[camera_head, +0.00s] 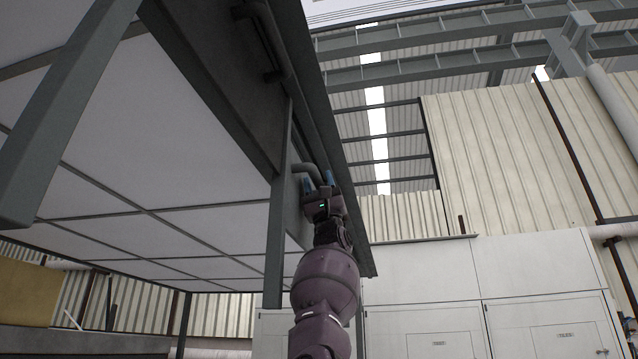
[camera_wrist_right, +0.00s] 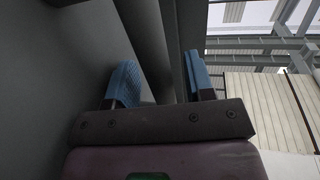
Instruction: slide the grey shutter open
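The grey shutter (camera_head: 215,75) shows as a long dark grey panel seen steeply from below, running from top left down towards the middle. A bent bar handle (camera_head: 307,170) stands out near its lower end. My right gripper (camera_head: 319,181) is raised at this handle, its two blue fingers apart. In the right wrist view, the handle bar (camera_wrist_right: 152,42) runs between the spread fingers of the gripper (camera_wrist_right: 160,80). The bar lies close to the left finger; I cannot tell whether either finger touches it. My left gripper is out of view.
A second bar handle (camera_head: 268,40) is higher up on the panel. A grey upright post (camera_head: 279,230) stands just left of my right arm. A white panelled ceiling (camera_head: 150,120) spreads to the left. White cabinets (camera_head: 540,325) stand at the lower right. Open air lies right of the gripper.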

